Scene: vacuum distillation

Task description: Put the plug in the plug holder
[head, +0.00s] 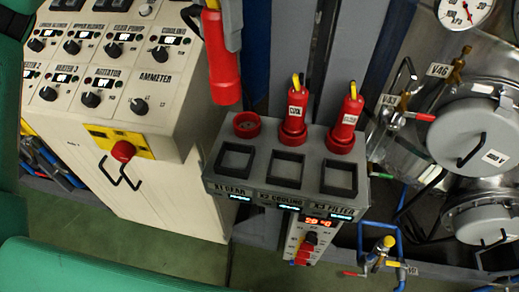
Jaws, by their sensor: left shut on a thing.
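A red plug (222,70) hangs nearly upright at the top centre of the head view. My left gripper (222,22) is shut on its upper part, which the gripper partly hides. The plug's lower end is in the air, above and left of an empty round red socket (246,124). The grey plug holder unit (262,188) has three square black-rimmed openings in front, all empty. Two other red plugs, one in the middle (295,115) and one on the right (346,118), stand upright in red sockets behind the openings. My right gripper is out of view.
A white control cabinet (150,185) with knobs and a red emergency button (123,151) stands close on the left. Steel vessels (468,135) with gauges, valves and blue pipes crowd the right. A small meter box (307,240) with red digits is below the holder.

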